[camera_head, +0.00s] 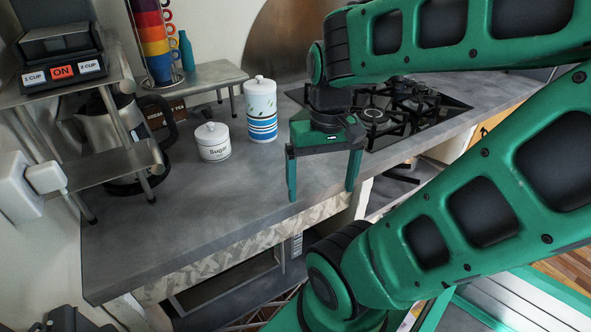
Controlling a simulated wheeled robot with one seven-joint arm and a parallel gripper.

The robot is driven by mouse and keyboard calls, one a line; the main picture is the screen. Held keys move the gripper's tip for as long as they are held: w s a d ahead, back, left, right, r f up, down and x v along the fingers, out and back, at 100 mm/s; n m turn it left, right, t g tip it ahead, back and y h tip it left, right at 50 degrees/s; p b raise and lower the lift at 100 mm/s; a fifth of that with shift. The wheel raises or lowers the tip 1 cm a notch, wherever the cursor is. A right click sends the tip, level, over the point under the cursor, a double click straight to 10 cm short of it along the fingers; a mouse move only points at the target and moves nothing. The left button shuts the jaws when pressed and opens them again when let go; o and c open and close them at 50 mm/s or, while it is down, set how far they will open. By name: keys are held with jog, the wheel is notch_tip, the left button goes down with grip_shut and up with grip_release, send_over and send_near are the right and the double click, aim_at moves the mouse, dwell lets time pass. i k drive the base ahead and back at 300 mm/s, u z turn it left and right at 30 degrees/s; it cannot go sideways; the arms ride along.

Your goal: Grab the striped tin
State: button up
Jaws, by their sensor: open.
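The striped tin (261,110) is a tall white cylinder with blue bands on its lower half and a white lid with a small knob. It stands upright on the grey counter, toward the back, left of the stove. My gripper (321,189) is open and empty, its two green fingers pointing down near the counter's front edge. It is to the right of the tin and closer to the front, apart from it. The tin is in plain view.
A white sugar jar (213,142) stands just left of the tin. A metal coffee pot (110,135), a small shelf (205,77) with stacked coloured cups (155,40) and a teal bottle (186,50) are farther left. A gas stove (385,110) lies behind my gripper. The counter's front left (170,220) is clear.

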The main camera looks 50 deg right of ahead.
aim_at(261, 110)
jog(key=z, duration=0.35)
jog(key=k, duration=1.05)
jog(key=z, duration=0.65)
jog(key=i, duration=1.05)
